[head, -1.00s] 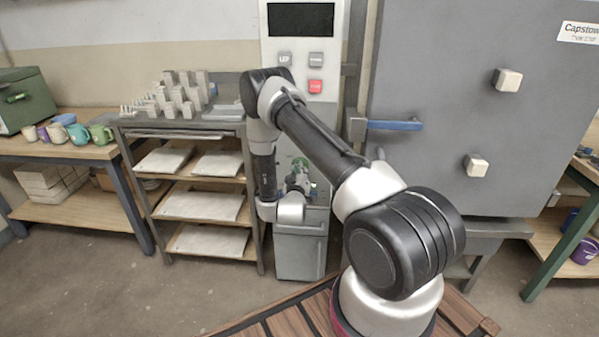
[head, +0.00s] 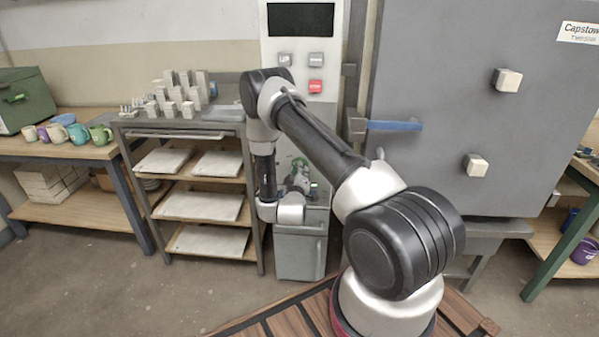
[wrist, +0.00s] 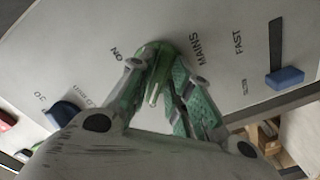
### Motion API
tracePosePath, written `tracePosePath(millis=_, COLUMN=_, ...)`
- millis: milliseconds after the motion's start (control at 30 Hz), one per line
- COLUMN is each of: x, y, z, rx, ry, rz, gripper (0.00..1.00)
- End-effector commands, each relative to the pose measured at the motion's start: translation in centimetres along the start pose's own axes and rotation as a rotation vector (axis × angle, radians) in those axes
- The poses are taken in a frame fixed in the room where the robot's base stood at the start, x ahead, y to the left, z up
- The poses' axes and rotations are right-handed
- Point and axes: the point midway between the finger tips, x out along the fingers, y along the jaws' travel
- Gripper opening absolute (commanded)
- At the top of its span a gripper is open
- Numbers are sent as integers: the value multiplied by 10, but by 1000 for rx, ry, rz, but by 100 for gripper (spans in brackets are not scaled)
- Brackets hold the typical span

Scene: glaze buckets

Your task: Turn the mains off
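A green knob (wrist: 155,58) sits on the pale panel between the printed words ON and MAINS. Its narrow grip bar points down in the wrist view. My gripper (wrist: 157,72) has its green-padded fingers on either side of the knob, tips close to its edges. Some pale panel shows between the left finger and the bar, so I cannot tell whether the fingers press on it. In the head view my gripper (head: 300,180) is small at the lower front of the grey control cabinet (head: 303,110), and it hides much of the knob.
In the wrist view, a blue slider (wrist: 285,77) by the word FAST lies right, and a dark blue knob (wrist: 62,113) and a red part (wrist: 6,120) lie left. A red button (head: 316,87) is higher on the cabinet. A shelf rack (head: 195,205) and a kiln door (head: 440,170) flank it.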

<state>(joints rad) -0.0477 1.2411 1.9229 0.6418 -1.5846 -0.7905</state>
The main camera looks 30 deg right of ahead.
Motion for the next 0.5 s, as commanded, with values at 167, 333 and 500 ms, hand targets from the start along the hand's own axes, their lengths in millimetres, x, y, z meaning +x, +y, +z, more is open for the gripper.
tracePosePath(millis=167, x=1, y=0, z=-1, rx=2, ry=2, rz=2, gripper=34)
tracePosePath(millis=333, x=0, y=0, z=-1, rx=3, ry=2, rz=2, gripper=34)
tracePosePath(millis=500, x=-16, y=0, z=-1, rx=1, ry=3, rz=0, gripper=34)
